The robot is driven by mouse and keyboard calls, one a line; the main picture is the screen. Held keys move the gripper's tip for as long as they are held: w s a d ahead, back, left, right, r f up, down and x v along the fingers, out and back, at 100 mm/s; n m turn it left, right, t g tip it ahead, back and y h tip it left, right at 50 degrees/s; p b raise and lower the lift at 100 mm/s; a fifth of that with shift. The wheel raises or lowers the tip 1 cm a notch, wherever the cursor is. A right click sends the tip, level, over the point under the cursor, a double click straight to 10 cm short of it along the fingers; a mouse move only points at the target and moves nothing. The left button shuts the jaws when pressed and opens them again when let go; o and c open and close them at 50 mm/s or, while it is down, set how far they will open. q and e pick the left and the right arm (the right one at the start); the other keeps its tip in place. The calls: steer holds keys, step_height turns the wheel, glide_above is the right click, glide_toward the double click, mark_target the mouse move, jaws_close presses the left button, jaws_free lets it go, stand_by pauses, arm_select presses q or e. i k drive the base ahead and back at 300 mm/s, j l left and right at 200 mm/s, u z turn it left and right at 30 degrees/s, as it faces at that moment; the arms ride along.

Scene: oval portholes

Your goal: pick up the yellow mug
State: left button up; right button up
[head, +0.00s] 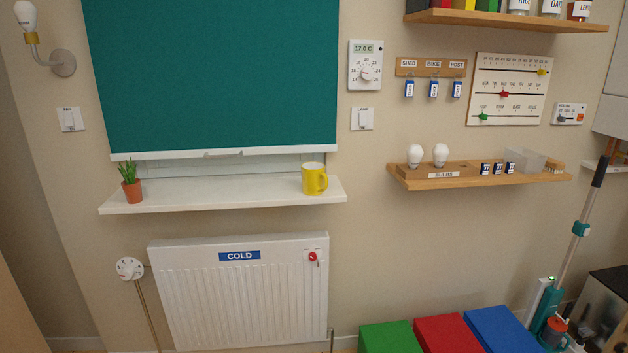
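The yellow mug (313,180) stands upright near the right end of the white window sill (215,200), below the teal blind. Its handle points to the right and its pale inside shows at the top. Nothing is touching it apart from the sill. Neither of my grippers shows in the head view.
A potted plant (131,188) stands at the sill's left end; the sill between is clear. The teal blind (215,75) hangs above. A white radiator (240,295) is below. A wooden shelf (480,178) with bulbs is to the right. Coloured boxes (445,335) stand at the bottom.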

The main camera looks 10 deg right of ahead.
mark_target(314, 175)
steer(key=i+l+u, duration=0.2)
steer(key=i+l, duration=0.15)
steer(key=i+l+u, duration=0.2)
steer(key=i+l, duration=0.15)
steer(key=l, duration=0.2)
